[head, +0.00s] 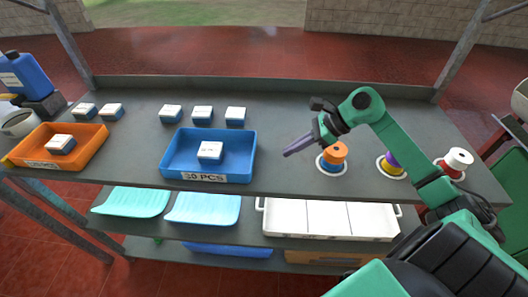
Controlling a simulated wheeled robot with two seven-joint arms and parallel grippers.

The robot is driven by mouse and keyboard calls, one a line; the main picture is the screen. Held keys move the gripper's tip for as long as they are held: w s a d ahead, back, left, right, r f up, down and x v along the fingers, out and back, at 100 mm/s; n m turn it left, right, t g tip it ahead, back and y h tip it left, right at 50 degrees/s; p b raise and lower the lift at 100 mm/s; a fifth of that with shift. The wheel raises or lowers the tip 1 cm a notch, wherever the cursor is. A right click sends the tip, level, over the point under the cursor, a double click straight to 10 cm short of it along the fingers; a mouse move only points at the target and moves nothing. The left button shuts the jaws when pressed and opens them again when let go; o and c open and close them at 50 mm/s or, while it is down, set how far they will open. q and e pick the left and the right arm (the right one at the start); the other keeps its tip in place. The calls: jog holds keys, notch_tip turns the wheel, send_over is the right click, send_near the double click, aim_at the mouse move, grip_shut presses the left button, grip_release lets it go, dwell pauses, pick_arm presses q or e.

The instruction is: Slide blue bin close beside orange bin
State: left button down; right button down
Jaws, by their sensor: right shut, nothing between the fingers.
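The blue bin (241,172) stands on the grey shelf top left of centre, with a "30 PCS" label on its front and one white-and-blue box (210,151) inside. The orange bin (90,150) stands at the left end of the shelf top, holding one similar box (60,143). A clear gap of shelf separates the two bins. My right gripper (298,147) is shut and empty, to the right of the blue bin and apart from it, pointing left. My left gripper is not in view.
Several small boxes (202,113) stand in a row behind the bins. An orange spool (334,153), a purple spool (391,163) and a white spool (456,161) stand at right, below and beside my right arm. Turquoise trays (203,208) and a white tray (330,220) lie on the lower shelf.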

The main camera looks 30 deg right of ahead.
aim_at(254, 162)
jog(key=p+x, duration=0.1)
jog(key=x, duration=0.2)
jog(key=shift+w+a+f, duration=0.1)
jog(key=shift+w+a, duration=0.05)
jog(key=shift+a, duration=0.15)
jog(key=w+a+p, duration=0.2)
jog(key=a, duration=0.1)
jog(key=shift+w+a+f, duration=0.15)
jog(key=shift+f, duration=0.2)
jog(key=shift+w+a+f, duration=0.15)
jog(key=shift+a, duration=0.15)
jog(key=shift+f, duration=0.1)
